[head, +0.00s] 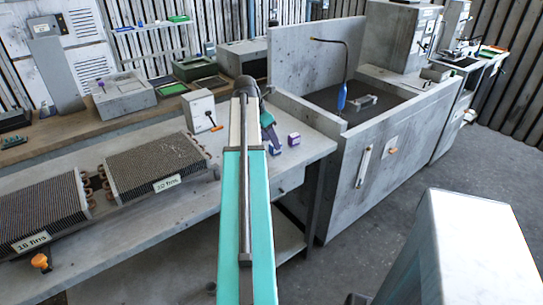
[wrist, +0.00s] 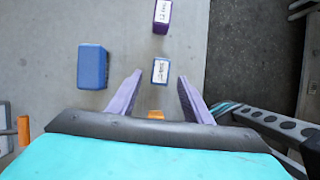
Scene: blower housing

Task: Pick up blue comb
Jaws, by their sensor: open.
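In the wrist view, a small blue block with a white label (wrist: 160,71), which may be the blue comb, lies on the grey bench between my gripper's fingertips (wrist: 159,76). The two purple fingers are apart, with free space on both sides of it; I cannot tell the height gap. A larger plain blue block (wrist: 92,66) lies outside the left finger. A purple labelled block (wrist: 162,15) lies farther up. In the head view, my teal arm hides much of the gripper, and a purple block (head: 294,139) shows near the bench's right end.
The bench edge drops to dark floor at the right of the wrist view. In the head view, finned coils (head: 156,165) stand left on the bench (head: 190,235). A white box with an orange handle (head: 202,108) stands beside my arm. A grey tank (head: 355,160) stands right.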

